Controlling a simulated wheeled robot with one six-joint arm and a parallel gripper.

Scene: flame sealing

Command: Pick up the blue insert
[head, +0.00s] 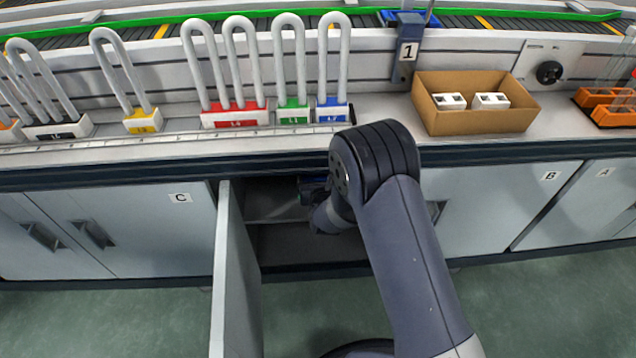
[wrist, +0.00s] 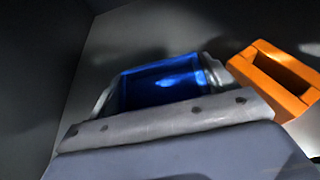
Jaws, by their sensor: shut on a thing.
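The blue insert (wrist: 160,80) is in the middle of the wrist view, inside a dim cabinet. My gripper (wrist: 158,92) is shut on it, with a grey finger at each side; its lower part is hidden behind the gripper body. In the head view my arm reaches into the open cabinet under the counter. A small dark blue patch (head: 313,182) shows there beside my wrist; the fingertips are hidden. I cannot tell whether the insert touches the shelf.
An orange insert (wrist: 275,78) lies close to the right in the wrist view. The open cabinet door (head: 232,270) stands left of my arm. Above, the counter edge (head: 270,165) bounds the opening. A cardboard box (head: 470,122) with white inserts stands on the counter.

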